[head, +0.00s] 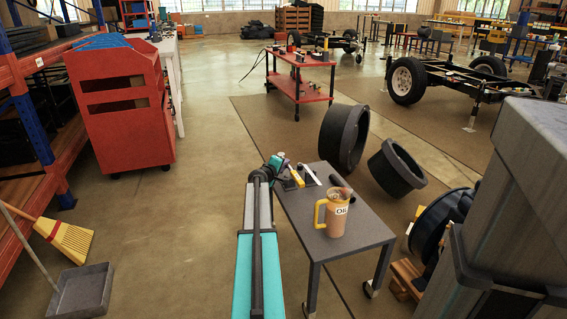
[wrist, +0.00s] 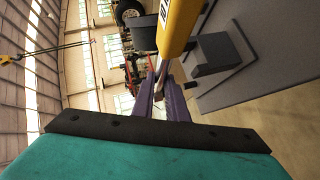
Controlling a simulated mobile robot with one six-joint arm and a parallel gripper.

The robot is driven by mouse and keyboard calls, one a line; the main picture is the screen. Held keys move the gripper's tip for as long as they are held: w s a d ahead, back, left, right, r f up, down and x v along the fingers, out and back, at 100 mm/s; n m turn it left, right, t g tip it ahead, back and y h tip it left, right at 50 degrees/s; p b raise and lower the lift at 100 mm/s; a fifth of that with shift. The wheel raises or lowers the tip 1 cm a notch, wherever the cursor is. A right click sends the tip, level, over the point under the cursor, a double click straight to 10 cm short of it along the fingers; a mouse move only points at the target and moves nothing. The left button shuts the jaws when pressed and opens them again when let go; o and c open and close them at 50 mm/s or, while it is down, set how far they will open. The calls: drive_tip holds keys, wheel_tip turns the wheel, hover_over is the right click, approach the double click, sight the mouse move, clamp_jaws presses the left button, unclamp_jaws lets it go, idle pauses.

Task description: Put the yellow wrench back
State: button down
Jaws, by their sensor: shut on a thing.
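In the head view the yellow wrench (head: 295,173) shows small at the left rear of a small grey table (head: 345,245), beside my gripper (head: 286,163). A dark block (wrist: 214,55) is close to the wrench in the wrist view. I cannot tell whether the wrench touches the block or table.
An amber oil jug (head: 337,214) with a yellow handle stands at the table's front. A red trolley (head: 300,85) stands farther back. A red cabinet (head: 120,110) is at left; the floor between is clear.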

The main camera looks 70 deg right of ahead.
drive_tip(key=shift+f+b, duration=0.45)
drive_tip(key=shift+f, duration=1.1)
drive_tip(key=c, duration=1.8)
unclamp_jaws()
drive_tip(key=shift+f, duration=0.1)
drive_tip(key=shift+o, duration=0.2)
drive_tip(key=shift+f, duration=0.15)
drive_tip(key=p+v, duration=0.3)
drive_tip(key=v, duration=1)
drive_tip(key=shift+w+a+r, duration=0.2)
drive_tip(key=shift+a+r, duration=0.05)
drive_tip(key=shift+a, duration=0.1)
